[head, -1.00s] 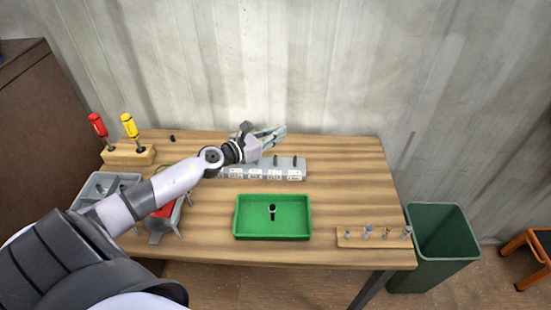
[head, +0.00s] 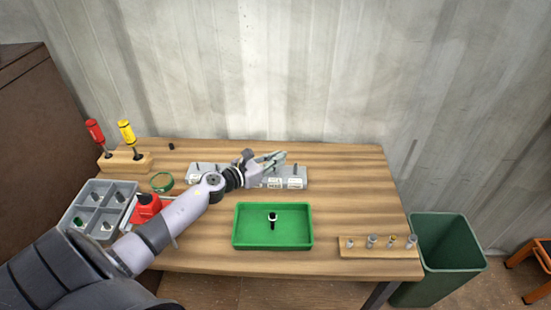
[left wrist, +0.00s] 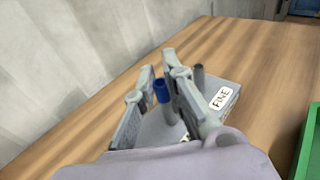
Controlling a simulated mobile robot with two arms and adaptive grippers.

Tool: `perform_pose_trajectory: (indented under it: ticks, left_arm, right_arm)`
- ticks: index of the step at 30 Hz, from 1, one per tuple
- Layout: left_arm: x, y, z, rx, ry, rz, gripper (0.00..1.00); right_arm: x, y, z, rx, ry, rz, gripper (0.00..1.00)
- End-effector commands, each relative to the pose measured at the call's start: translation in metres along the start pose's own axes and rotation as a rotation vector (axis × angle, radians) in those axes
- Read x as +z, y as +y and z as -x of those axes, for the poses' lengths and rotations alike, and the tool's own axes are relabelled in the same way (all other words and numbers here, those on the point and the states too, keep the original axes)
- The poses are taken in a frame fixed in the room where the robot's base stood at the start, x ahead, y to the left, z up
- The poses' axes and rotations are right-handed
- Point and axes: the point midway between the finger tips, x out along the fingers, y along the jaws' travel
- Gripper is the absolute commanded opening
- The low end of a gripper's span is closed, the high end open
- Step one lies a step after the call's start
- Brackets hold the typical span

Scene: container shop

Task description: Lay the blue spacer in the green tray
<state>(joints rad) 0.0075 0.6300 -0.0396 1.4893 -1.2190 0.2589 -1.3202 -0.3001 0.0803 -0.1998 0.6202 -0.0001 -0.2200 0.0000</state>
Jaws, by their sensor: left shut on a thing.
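The blue spacer (left wrist: 161,90) shows in the left wrist view between the fingers of my left gripper (left wrist: 168,85). The gripper is shut on it. A grey peg shows just below the spacer; I cannot tell whether the spacer still sits around it. In the head view my left gripper (head: 272,161) is over the right part of the grey labelled peg block (head: 298,183), and the spacer is too small to make out there. The green tray (head: 272,245) stands at the front middle of the table with a small dark, pale-ended piece inside. My right gripper is out of view.
A wooden strip with several small fittings (head: 378,252) lies right of the tray. A grey divided bin (head: 87,200), a red tool (head: 146,207) and a screwdriver stand (head: 126,163) are at the left. A green waste bin (head: 447,270) stands off the table's right edge.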

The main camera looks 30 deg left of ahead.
Motion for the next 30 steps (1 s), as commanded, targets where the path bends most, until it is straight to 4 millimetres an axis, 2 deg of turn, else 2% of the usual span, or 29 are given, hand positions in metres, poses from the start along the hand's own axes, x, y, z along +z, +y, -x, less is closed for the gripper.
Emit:
perform_pose_trajectory:
  ticks: [1, 2, 10, 22, 30]
  left_arm:
    - [-0.003, 0.000, -0.001, 0.000, 0.000, 0.000, 0.04]
    - [-0.001, 0.000, 0.000, 0.000, 0.000, 0.000, 0.13]
    - [-0.001, 0.000, 0.000, 0.000, 0.000, 0.000, 0.31]
    - [0.000, 0.000, 0.001, 0.000, 0.000, 0.002, 0.31]
    - [-0.008, -0.001, 0.039, -0.003, 0.005, -0.003, 0.31]
  right_arm:
    - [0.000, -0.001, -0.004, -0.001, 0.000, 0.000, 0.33]
    - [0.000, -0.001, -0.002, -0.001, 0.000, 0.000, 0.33]
    - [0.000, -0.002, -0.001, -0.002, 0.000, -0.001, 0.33]
    - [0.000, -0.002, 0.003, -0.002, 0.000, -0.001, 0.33]
    - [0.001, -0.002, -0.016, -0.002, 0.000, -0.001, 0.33]
